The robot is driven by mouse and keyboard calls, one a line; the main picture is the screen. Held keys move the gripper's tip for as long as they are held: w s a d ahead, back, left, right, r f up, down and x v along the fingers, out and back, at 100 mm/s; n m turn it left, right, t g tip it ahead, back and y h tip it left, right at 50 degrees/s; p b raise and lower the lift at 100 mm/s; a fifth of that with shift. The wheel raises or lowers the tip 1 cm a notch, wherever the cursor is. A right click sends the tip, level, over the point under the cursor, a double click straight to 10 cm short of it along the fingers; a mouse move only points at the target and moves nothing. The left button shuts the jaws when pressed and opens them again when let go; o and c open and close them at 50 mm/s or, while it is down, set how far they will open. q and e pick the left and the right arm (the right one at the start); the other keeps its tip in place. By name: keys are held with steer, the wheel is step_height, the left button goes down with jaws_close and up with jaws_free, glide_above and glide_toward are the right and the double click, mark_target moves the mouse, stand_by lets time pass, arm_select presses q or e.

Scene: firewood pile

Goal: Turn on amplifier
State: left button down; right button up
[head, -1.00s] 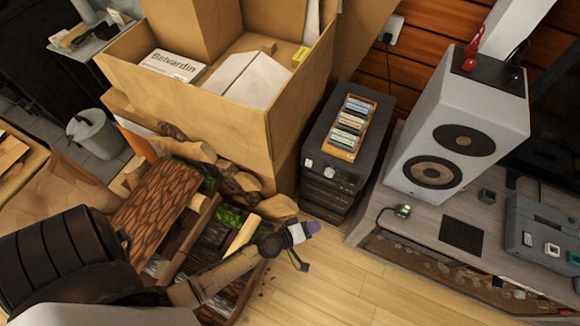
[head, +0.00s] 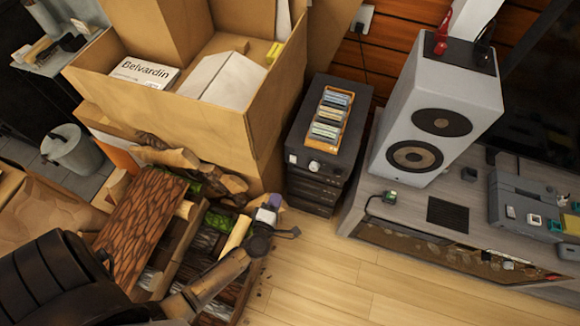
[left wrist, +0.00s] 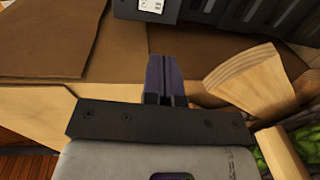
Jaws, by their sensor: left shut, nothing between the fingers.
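The amplifier appears to be the black unit (head: 315,163) with a round knob and a small white part on its front, on top of a dark stack beside the cardboard box in the head view. A tray of cassettes sits on it. My left gripper (head: 270,205) is shut and empty, in front of and to the lower left of the amplifier, apart from it. In the left wrist view its closed dark fingers (left wrist: 166,72) point toward cardboard; a black object with a white label (left wrist: 215,10) is at the top edge. My right gripper is not in view.
The firewood pile (head: 140,205) lies under and beside my left arm. A large cardboard box (head: 200,125) stands left of the stack. A white speaker (head: 445,90) stands on a grey cabinet (head: 410,225) at the right. The wooden floor (head: 310,270) in front is clear.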

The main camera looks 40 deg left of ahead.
arm_select(q)
steer(key=shift+w, duration=0.1)
steer(key=b, duration=0.4)
glide_toward(292, 162)
steer(key=x, duration=0.7)
steer(key=shift+w, duration=0.3)
steer(key=shift+w+a+f+b, duration=0.1)
steer(key=shift+w+f+b, duration=0.05)
steer(key=shift+b, duration=0.8)
